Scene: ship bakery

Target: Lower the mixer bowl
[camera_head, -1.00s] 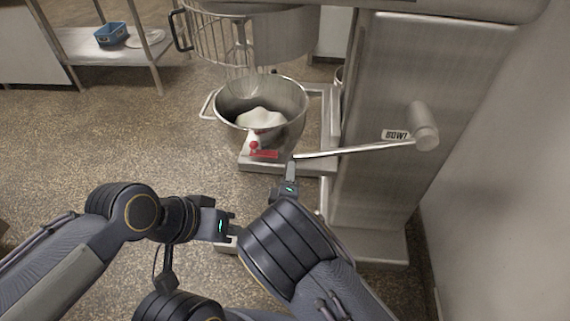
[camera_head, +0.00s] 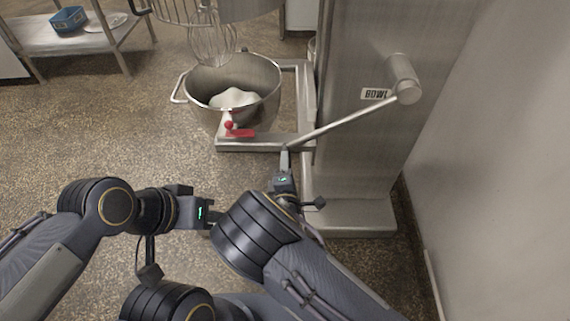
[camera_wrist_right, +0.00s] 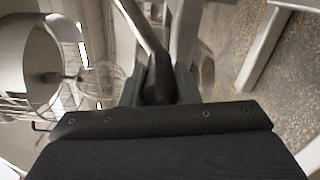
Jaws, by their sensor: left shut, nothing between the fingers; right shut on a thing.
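The steel mixer bowl (camera_head: 262,82) sits low in front of the mixer column (camera_head: 362,140), with a white mass in it. The bowl lever (camera_head: 345,121) runs from a hub (camera_head: 402,78) beside the "BOWL" label down to the left. My right gripper (camera_head: 285,152) is shut on the lever's lower end. In the right wrist view, the lever (camera_wrist_right: 140,28) enters between the fingers (camera_wrist_right: 158,80). My left gripper (camera_head: 214,216) is shut and empty, low in the picture, apart from the mixer and partly hidden behind my right arm.
A wire whisk (camera_head: 213,45) and guard hang above the bowl. A red handle (camera_head: 238,131) is at the bowl's front. A wall is close on the right. Floor at left is clear.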

